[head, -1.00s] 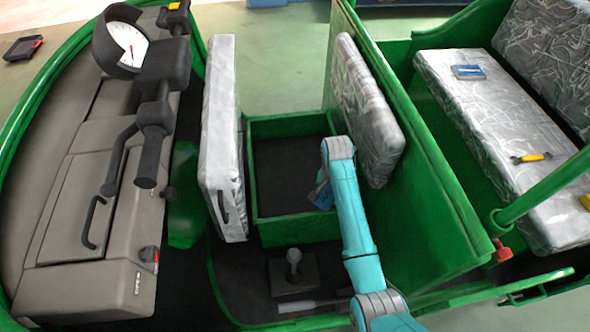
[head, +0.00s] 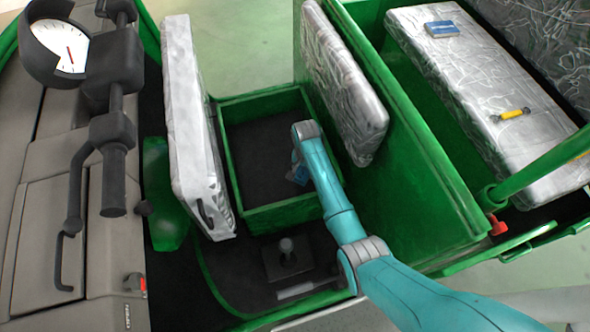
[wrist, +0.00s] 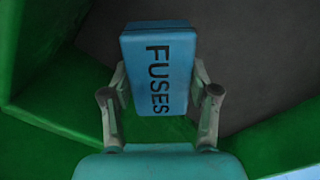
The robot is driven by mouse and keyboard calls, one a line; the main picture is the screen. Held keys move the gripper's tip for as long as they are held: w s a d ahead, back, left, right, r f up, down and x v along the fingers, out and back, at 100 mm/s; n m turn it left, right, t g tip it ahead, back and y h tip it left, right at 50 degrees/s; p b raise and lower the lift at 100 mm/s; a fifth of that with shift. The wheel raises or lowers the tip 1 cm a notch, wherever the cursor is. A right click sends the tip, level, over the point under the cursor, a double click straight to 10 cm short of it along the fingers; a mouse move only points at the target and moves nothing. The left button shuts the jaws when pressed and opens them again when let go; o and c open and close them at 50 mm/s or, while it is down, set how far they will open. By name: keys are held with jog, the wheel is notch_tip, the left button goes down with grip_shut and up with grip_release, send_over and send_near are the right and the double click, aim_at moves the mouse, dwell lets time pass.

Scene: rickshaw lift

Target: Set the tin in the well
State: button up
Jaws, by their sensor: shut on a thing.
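The tin is a blue box marked FUSES (wrist: 158,70) and fills the middle of the wrist view. My gripper (wrist: 160,95) is shut on it, with one finger on each side. In the head view only a small blue part of the tin (head: 299,174) shows beside my arm, and my gripper is mostly hidden behind my arm. The well is a green-walled box with a dark floor (head: 250,160), between the silver seat cushions. My gripper and the tin are over or inside the well's right part; I cannot tell how far above its floor.
An upright silver cushion (head: 190,120) stands left of the well and another silver backrest (head: 345,85) is on the right. A lever on a dark base (head: 287,252) stands in front. The rear bench (head: 470,80) carries a blue tin (head: 441,28) and a yellow-black tool (head: 510,115).

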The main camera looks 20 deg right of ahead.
aim_at(303, 177)
jog(key=shift+f, duration=3.25)
jog(key=shift+f, duration=0.15)
jog(key=o, duration=1.2)
notch_tip(303, 177, up, 12)
jog(key=shift+s, duration=0.1)
